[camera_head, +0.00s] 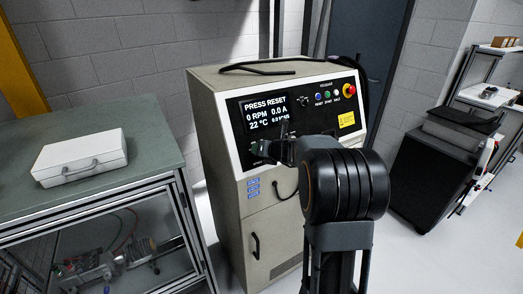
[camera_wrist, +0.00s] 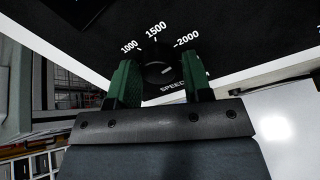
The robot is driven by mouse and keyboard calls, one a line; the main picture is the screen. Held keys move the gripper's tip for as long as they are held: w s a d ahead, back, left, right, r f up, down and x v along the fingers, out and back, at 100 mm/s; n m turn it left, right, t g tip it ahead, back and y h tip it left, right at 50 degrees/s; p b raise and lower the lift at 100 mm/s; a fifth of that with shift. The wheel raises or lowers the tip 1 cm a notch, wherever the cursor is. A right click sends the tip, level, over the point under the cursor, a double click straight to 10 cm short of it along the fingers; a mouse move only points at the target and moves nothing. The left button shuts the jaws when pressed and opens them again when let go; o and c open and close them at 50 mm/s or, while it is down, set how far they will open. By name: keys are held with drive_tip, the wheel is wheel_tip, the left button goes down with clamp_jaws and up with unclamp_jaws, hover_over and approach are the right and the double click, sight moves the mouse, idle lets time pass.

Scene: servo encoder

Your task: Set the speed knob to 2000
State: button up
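The black speed knob (camera_wrist: 158,72) shows in the wrist view, with the marks 1000, 1500 and 2000 around its far side and the word SPEED below it. My gripper (camera_wrist: 160,80) has its two green fingers on either side of the knob, spread apart. A narrow dark gap seems to show beside the knob, and I cannot make out firm contact. The knob's pointer is too dark to read surely. The display (camera_head: 266,112) reads PRESS RESET, 0 RPM, 0.0 A, 22 °C.
The panel also has a blue button (camera_head: 318,97), a green button (camera_head: 327,94), a white button (camera_head: 337,92) and a red emergency stop (camera_head: 350,90). A bench (camera_head: 150,175) with a white case (camera_head: 80,157) stands left. A black cabinet (camera_head: 430,180) stands right.

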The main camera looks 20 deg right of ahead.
drive_tip(key=shift+o, duration=1.2)
drive_tip(key=shift+r, duration=0.1)
drive_tip(key=v, duration=1.3)
drive_tip(key=shift+s+b, duration=0.3)
drive_tip(key=shift+s, duration=0.1)
drive_tip(key=shift+r, duration=0.1)
